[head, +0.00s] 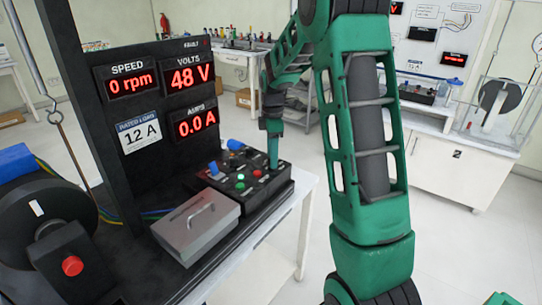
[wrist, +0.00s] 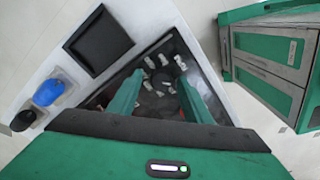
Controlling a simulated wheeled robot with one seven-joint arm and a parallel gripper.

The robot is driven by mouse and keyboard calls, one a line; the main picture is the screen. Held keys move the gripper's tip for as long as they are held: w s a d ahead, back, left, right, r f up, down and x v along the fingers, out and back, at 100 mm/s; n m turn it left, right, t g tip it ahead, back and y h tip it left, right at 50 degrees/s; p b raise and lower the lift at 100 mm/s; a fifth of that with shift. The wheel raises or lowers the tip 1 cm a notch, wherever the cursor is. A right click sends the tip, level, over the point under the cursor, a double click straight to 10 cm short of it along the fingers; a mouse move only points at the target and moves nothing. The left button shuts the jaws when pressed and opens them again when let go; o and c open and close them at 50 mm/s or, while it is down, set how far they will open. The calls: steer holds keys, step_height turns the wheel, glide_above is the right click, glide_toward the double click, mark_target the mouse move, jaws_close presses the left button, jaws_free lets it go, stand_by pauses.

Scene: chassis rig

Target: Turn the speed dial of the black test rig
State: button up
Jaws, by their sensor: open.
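The black test rig (head: 92,170) stands at the left, with lit displays reading speed 0 rpm, 48 V and 0.0 A. Its black control box (head: 268,192) lies on the bench, with red, green, blue and white controls on top. My gripper (head: 273,162) points down over the box's back right part. In the wrist view, my gripper (wrist: 160,92) has its two green fingers apart, with nothing between them. Beyond them is a dark patch of panel (wrist: 158,82) ringed by small white marks. The speed dial itself I cannot make out clearly; contact with the panel I cannot tell.
A grey box with a handle (head: 196,226) sits beside the control box. A red button (head: 72,266) on a dark housing and a large drum (head: 40,215) are at the left. My arm crosses the head view at right.

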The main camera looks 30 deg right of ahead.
steer(key=c, duration=1.1)
steer(key=shift+o, duration=0.2)
